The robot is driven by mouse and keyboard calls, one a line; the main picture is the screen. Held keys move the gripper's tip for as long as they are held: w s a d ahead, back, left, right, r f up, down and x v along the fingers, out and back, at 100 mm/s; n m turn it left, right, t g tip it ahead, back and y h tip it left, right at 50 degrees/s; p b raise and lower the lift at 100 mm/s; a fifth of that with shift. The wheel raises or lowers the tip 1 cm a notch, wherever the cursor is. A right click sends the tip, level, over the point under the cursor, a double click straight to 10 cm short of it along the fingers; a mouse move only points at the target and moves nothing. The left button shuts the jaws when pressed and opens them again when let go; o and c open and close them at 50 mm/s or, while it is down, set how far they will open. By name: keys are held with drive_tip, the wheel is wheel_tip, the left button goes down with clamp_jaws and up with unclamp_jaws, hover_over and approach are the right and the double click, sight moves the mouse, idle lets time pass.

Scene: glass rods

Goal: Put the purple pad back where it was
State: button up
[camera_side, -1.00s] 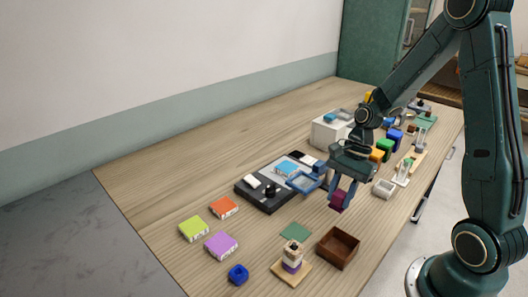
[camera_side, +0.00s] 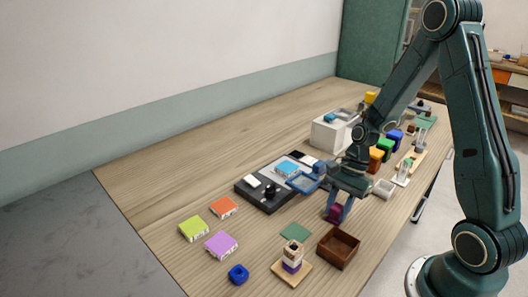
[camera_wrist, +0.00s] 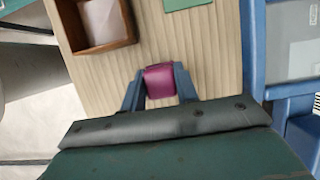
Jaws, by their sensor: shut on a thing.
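The purple pad (camera_side: 221,245) lies flat on the table at the front left, below an orange pad (camera_side: 224,207) and right of a lime pad (camera_side: 193,229). My gripper (camera_side: 338,211) is far to the right of the purple pad, pointing down. It is shut on a dark magenta block (camera_side: 334,213), which also shows between the fingers (camera_wrist: 160,88) in the wrist view (camera_wrist: 160,75). The block is at or just above the table; I cannot tell if it touches. The purple pad is not visible in the wrist view.
A brown open box (camera_side: 338,248) and a green square (camera_side: 296,231) are in front of my gripper. A black tray (camera_side: 250,196) and a blue frame (camera_side: 303,183) are to its left. A blue nut-like block (camera_side: 238,274) and a stacked post (camera_side: 292,258) stand near the front.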

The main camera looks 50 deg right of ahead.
drive_tip(key=shift+f, duration=0.1)
drive_tip(key=o, duration=0.9)
drive_tip(key=shift+o, duration=0.2)
drive_tip(key=v, duration=1.2)
